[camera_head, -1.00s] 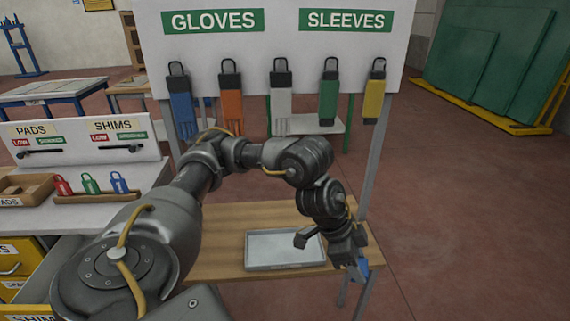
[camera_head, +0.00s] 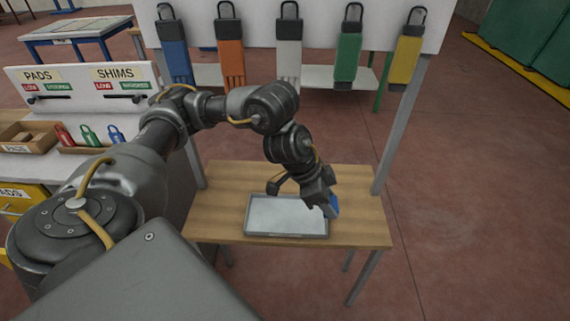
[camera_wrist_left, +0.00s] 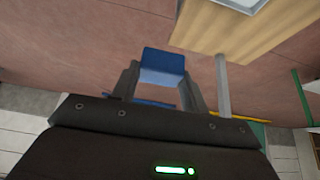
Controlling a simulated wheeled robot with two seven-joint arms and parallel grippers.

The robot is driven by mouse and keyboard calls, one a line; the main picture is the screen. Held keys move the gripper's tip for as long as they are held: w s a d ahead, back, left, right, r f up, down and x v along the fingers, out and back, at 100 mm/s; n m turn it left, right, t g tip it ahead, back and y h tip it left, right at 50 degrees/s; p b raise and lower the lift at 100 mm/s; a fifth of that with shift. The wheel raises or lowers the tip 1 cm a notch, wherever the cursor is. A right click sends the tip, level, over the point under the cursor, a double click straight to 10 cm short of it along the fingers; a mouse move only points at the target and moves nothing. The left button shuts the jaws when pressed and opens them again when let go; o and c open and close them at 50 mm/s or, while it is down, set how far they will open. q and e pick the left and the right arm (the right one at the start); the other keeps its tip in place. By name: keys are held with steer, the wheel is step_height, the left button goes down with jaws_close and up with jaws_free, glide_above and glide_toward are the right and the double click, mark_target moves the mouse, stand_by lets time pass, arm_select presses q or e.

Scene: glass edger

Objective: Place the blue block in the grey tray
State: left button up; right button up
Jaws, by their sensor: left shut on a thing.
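The blue block (camera_head: 333,208) is held in my left gripper (camera_head: 325,201), at the right end of the grey tray (camera_head: 287,236) in the head view. The tray is shallow and lies flat on the wooden table. Its visible inside is empty; my arm covers its upper right part. In the left wrist view, the blue block (camera_wrist_left: 163,62) sits between the two fingers of my left gripper (camera_wrist_left: 160,80), and a corner of the grey tray (camera_wrist_left: 241,4) shows at the top edge. The block's height above the table is hard to tell. My right gripper is not in view.
The wooden table (camera_head: 225,212) has free room left of the tray and along its right side. A counter with red, green and blue tags (camera_head: 90,137) is at the left.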

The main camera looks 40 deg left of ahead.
arm_select(q)
steer(key=f+n+p, duration=0.1)
steer(key=w+f+n+y+p, duration=0.1)
steer(key=n, duration=0.1)
steer(key=shift+d+f+t, duration=0.1)
steer(key=shift+f+t, duration=0.2)
steer(key=shift+t, duration=0.1)
steer(key=s+a+f+n+y+p, duration=0.2)
steer(key=s+a+f+n, duration=0.3)
steer(key=a, duration=0.3)
steer(key=s+a+f+n+t+y+p, duration=0.1)
steer(key=s+a+f+n+y+p, duration=0.1)
steer(key=s+a+f+n, duration=0.3)
steer(key=a+f+y, duration=0.1)
steer(key=a, duration=0.3)
steer(key=shift+s, duration=0.2)
steer(key=w+a+f+b, duration=0.1)
steer(key=w+f+b, duration=0.1)
steer(key=w+f, duration=0.1)
steer(key=w+a+f+b, duration=0.1)
steer(key=w+f+b, duration=0.1)
steer(key=w, duration=0.3)
steer(key=w+a+f+b, duration=0.1)
steer(key=w+f+b, duration=0.2)
steer(key=w+b, duration=0.1)
steer(key=shift+w+a+f, duration=0.1)
steer(key=shift+w+f, duration=0.05)
steer(key=shift+f, duration=0.2)
steer(key=shift+w+f, duration=0.2)
steer(key=shift+w, duration=0.1)
